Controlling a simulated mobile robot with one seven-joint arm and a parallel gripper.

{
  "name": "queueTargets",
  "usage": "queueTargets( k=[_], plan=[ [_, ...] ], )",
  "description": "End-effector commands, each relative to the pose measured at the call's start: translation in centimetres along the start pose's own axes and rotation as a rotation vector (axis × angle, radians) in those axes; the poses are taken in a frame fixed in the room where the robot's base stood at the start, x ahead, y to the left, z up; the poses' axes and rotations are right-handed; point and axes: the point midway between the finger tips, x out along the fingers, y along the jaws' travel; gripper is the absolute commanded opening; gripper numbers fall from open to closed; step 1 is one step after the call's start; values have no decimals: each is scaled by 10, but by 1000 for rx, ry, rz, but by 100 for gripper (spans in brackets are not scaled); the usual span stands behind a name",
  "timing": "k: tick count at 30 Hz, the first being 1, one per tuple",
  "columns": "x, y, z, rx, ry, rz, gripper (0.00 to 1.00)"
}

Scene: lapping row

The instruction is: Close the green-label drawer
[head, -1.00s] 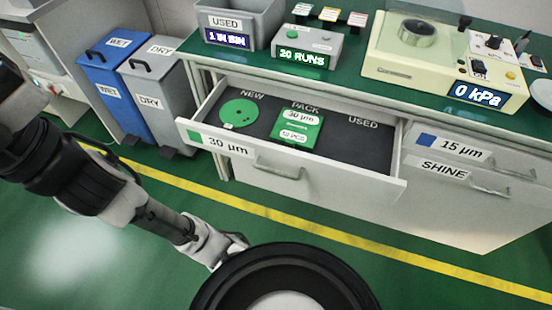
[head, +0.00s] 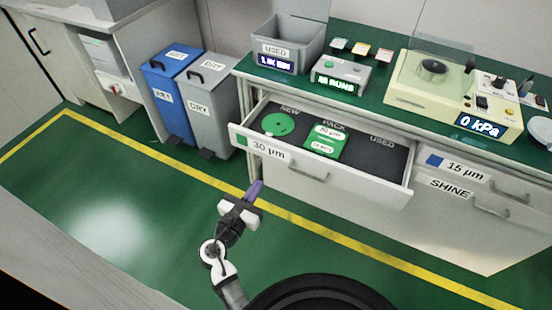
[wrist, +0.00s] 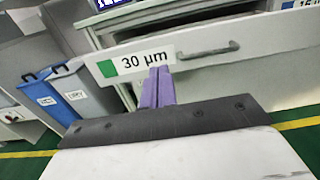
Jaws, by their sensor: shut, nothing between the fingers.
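The green-label drawer, marked 30 µm, stands pulled out of the bench; its front (head: 345,189) faces me. Inside lie a green disc (head: 278,124) and a green pack (head: 325,140). The drawer front with its green label and bar handle also shows in the wrist view (wrist: 262,58). My gripper (head: 254,189) is shut and empty, its purple fingers pointing up toward the left part of the drawer front. In the wrist view the shut fingers (wrist: 158,88) overlap the lower edge of the label. I cannot tell whether they touch the front.
The closed blue-label 15 µm drawer (head: 470,175) is to the right. Blue (head: 168,100) and grey (head: 212,105) bins stand left of the bench. A grey used bin (head: 300,42) and a pressure machine (head: 450,95) sit on top. Green floor in front is clear.

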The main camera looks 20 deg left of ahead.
Motion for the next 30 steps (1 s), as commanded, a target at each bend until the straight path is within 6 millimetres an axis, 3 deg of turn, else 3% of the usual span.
queueTargets(
  k=[5, 18, 24, 30],
  plan=[
    [22, 0, 2, -2, -3, -4, 0],
    [112, 0, 2, 1, -2, -2, 0],
    [134, 0, 2, 3, -1, -1, 0],
    [138, 0, 0, 3, 0, 0, 0]
  ],
)
